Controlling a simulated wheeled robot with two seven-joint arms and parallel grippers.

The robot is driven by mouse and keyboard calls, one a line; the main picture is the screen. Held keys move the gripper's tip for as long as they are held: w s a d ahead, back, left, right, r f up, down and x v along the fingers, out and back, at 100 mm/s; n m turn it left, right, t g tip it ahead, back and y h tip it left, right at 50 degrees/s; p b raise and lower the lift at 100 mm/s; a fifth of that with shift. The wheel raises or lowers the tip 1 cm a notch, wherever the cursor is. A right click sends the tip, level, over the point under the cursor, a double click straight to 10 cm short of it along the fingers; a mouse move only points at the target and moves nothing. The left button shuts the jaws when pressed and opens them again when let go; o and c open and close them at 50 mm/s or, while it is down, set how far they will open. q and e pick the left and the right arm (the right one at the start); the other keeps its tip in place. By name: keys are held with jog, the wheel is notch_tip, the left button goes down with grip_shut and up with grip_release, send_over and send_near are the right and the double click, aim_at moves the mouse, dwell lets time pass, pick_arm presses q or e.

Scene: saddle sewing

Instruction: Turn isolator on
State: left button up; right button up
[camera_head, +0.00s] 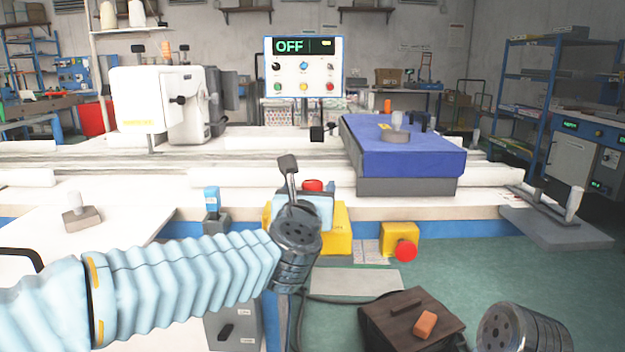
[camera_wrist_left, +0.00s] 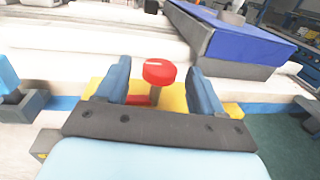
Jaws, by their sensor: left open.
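The isolator is a yellow box (camera_head: 336,228) with a red knob (camera_head: 312,185) on top, mostly hidden behind my left gripper in the head view. In the left wrist view the red knob (camera_wrist_left: 159,72) has a pale mark on top and stands on a short grey stem. My left gripper (camera_head: 302,196) is open, with its blue fingers (camera_wrist_left: 160,88) on either side of the knob and visible gaps on both sides. A display (camera_head: 302,46) on the control panel at the back reads OFF. My right gripper is not seen.
A yellow box (camera_head: 391,232) with a red mushroom button (camera_head: 405,250) sits just right on the table front. A blue-topped block (camera_head: 410,152) lies behind it. A blue-topped grey piece (camera_head: 212,203) stands left. A brown box (camera_head: 411,325) is below.

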pick_arm(q)
jog(key=shift+w+d, duration=0.2)
jog(key=shift+w, duration=1.25)
grip_shut()
